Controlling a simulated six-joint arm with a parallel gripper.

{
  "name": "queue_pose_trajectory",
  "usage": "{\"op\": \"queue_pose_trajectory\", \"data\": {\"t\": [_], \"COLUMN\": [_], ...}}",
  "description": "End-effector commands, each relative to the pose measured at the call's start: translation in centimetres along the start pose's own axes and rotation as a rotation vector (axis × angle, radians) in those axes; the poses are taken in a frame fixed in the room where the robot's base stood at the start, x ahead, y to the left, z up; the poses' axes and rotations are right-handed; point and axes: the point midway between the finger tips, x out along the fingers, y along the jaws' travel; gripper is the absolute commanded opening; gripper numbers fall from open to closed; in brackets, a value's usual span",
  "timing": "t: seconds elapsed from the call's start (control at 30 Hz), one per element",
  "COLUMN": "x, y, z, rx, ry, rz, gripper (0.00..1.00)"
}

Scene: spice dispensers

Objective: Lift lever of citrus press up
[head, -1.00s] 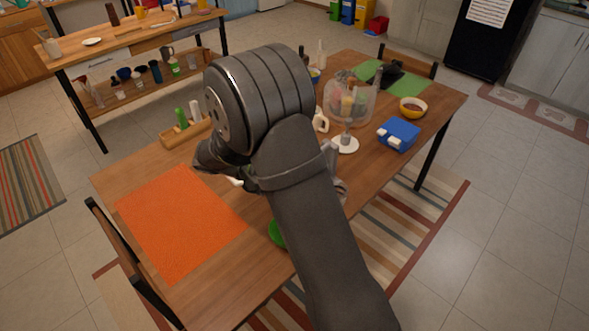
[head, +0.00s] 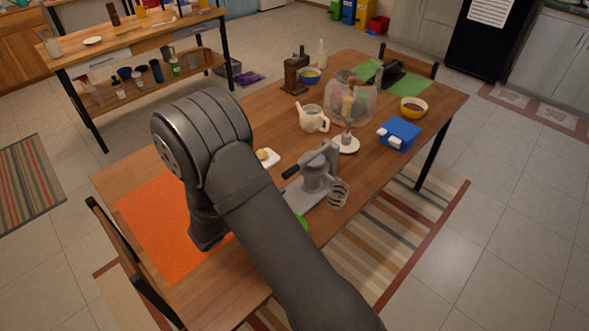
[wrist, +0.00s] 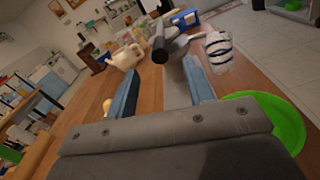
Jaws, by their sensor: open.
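The grey citrus press (head: 316,178) stands on the wooden table in the head view. Its lever ends in a black handle (head: 291,172) that points left, towards my arm. In the wrist view the black handle (wrist: 158,46) points at the camera, with the grey press (wrist: 182,42) behind it. My gripper (wrist: 161,66) is open and empty. The handle end shows between and just beyond its two fingertips, and I see no contact. A clear glass with dark bands (head: 338,194) stands beside the press.
A green plate (wrist: 272,115) lies right of my gripper in the wrist view. A white dish with a yellowish item (head: 267,158), a cream teapot (head: 313,119), a blender jug (head: 352,104) and a blue box (head: 399,133) stand beyond. An orange mat (head: 160,215) lies left.

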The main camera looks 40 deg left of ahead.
Motion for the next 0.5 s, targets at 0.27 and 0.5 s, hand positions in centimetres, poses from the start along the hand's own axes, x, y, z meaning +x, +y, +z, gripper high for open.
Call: {"op": "queue_pose_trajectory", "data": {"t": [0.27,0.5], "x": [5.9,9.1], "y": [-0.1,-0.1], "z": [0.0,0.0], "rx": [0.001,0.002], "ry": [0.0,0.001], "rz": [-0.004,-0.002], "gripper": [0.48,0.48]}}
